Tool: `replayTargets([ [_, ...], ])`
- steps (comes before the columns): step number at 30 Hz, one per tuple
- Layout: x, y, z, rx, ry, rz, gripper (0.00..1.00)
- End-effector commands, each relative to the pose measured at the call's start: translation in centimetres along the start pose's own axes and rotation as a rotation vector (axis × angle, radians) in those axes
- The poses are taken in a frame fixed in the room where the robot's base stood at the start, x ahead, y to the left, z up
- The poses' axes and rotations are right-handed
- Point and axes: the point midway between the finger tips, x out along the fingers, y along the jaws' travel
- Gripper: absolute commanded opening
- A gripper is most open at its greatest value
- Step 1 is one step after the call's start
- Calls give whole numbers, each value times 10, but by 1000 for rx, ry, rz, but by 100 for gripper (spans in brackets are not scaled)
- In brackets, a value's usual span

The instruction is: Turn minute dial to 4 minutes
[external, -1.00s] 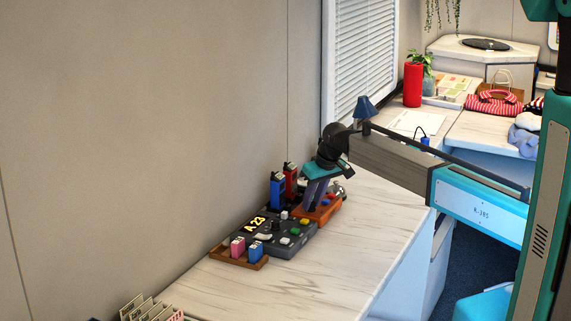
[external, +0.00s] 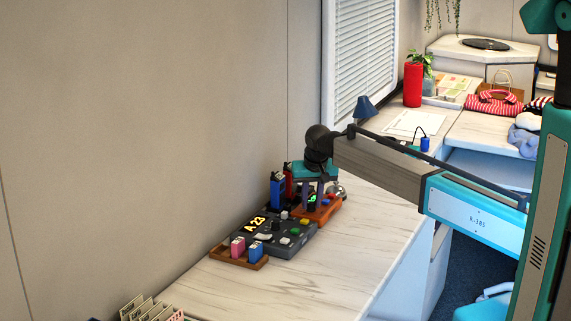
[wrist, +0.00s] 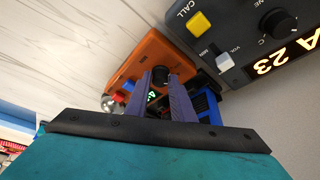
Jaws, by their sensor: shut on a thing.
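The orange timer box (external: 325,211) stands on the counter; it also shows in the wrist view (wrist: 140,60). Its black minute dial (wrist: 160,75) lies between the tips of my two purple fingers. My gripper (wrist: 160,80) is shut on this dial from above; it also shows in the external view (external: 313,207), where the fingers hide the dial. A small green lit display (wrist: 152,96) shows between the fingers; its digits are partly hidden and I cannot read them for sure. Red and blue buttons (wrist: 128,85) sit beside it.
A dark grey call panel (external: 283,238) reading A 23 stands close beside the timer. Red and blue upright devices (external: 277,190) are behind, near the wall. A silver bell (external: 337,188) is at the timer's far side. The front counter (external: 330,265) is clear.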

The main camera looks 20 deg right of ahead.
Motion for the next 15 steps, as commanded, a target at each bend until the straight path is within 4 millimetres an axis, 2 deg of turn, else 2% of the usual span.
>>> replayTargets([
  [13,-1,0,-1,11,2,4,0],
  [14,-1,0,-1,11,2,4,25],
  [15,-1,0,-1,11,2,4,32],
])
